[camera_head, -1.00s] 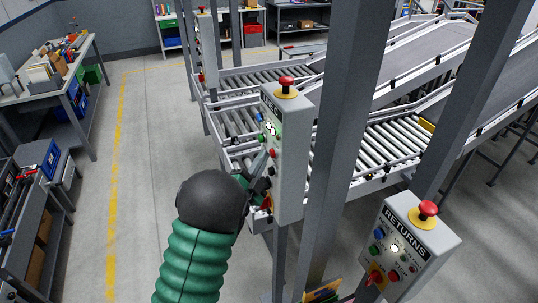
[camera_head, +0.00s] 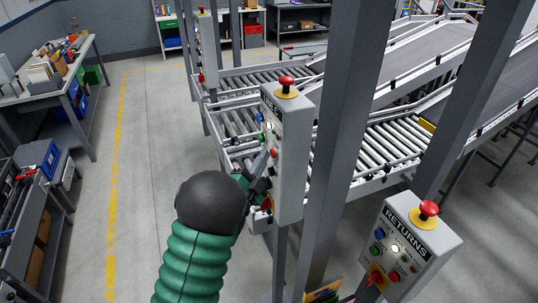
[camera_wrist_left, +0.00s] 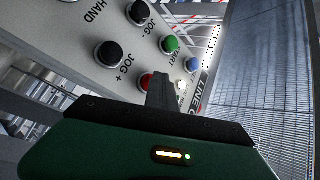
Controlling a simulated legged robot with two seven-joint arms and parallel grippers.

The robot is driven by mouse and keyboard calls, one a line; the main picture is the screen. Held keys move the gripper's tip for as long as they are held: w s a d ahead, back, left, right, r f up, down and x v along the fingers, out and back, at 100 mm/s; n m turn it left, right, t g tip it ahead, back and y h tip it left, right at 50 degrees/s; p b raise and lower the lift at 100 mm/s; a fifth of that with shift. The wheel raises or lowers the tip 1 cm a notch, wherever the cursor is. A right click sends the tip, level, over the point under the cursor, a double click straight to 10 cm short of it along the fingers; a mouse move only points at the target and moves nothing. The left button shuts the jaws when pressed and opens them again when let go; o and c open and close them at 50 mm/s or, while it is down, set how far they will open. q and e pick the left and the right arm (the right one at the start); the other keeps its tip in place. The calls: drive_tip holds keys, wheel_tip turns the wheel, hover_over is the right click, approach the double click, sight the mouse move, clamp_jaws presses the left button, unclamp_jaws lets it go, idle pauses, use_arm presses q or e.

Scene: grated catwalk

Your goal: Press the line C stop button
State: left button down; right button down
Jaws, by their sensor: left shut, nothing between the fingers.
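The line C panel (camera_head: 291,160) is a grey box on a post in the head view, with a red mushroom button (camera_head: 286,82) on yellow on top. Its face carries small coloured buttons. My left gripper (camera_head: 265,158) is shut and empty, its tip at the panel face near a small red button (camera_head: 273,153). In the left wrist view, the finger (camera_wrist_left: 162,90) partly covers that red button (camera_wrist_left: 147,81); I cannot tell whether they touch. Beside it are a white lamp (camera_wrist_left: 181,86), green button (camera_wrist_left: 169,44) and blue button (camera_wrist_left: 192,65). The right gripper is not in view.
The returns panel (camera_head: 411,250), with its own red top button, stands at the lower right. A grey post (camera_head: 343,150) rises just right of the line C panel. Roller conveyors (camera_head: 375,150) lie behind. The floor on the left is open up to the workbench (camera_head: 60,75).

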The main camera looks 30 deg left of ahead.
use_arm(q)
drive_tip(key=shift+s+a, duration=0.55)
drive_tip(key=shift+s, duration=0.2)
drive_tip(key=s+a+b, duration=0.1)
drive_tip(key=s+a, duration=0.2)
drive_tip(key=s, duration=0.1)
drive_tip(key=shift+a+b, duration=0.2)
drive_tip(key=shift+b, duration=0.15)
drive_tip(key=shift+w, duration=0.1)
idle(0.3)
